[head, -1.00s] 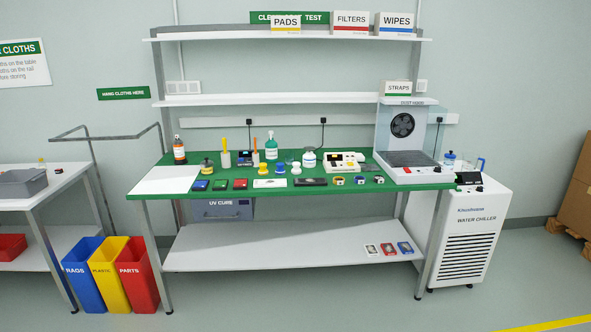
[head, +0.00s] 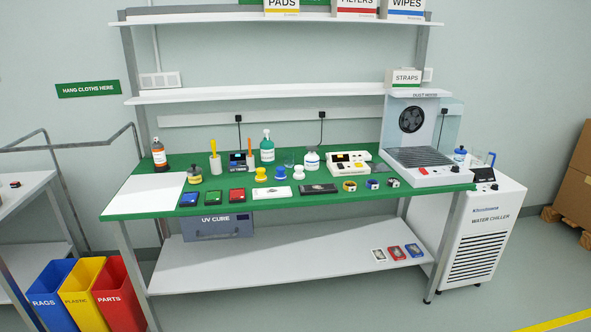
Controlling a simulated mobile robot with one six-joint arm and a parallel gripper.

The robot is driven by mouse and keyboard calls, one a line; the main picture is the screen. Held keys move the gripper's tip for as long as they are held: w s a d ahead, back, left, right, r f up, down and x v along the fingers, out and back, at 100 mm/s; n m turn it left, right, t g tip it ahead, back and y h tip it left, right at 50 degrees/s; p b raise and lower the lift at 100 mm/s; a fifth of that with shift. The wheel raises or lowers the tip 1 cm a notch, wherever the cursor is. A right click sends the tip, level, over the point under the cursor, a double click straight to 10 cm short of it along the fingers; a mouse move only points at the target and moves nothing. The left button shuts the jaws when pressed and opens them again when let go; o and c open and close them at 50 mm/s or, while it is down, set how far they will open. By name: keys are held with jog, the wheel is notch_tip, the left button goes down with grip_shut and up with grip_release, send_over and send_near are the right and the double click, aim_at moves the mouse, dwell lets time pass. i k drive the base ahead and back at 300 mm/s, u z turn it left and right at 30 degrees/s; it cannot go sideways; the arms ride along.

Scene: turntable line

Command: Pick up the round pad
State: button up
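No item can be surely told as the round pad at this distance. Small round-topped pieces stand mid-bench on the green worktop (head: 330,204): a yellow one (head: 261,174), a white-and-blue one (head: 281,173) and a white one (head: 299,172). A box labelled PADS (head: 282,5) stands on the top shelf, cut by the upper picture edge. My gripper is not in view.
Bins (head: 119,290) stand lower left, a water chiller (head: 478,240) at right. Floor in front is clear.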

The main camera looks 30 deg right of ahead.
aim_at(298, 175)
jog(key=u, duration=0.15)
jog(key=i, duration=0.9)
jog(key=u, duration=0.35)
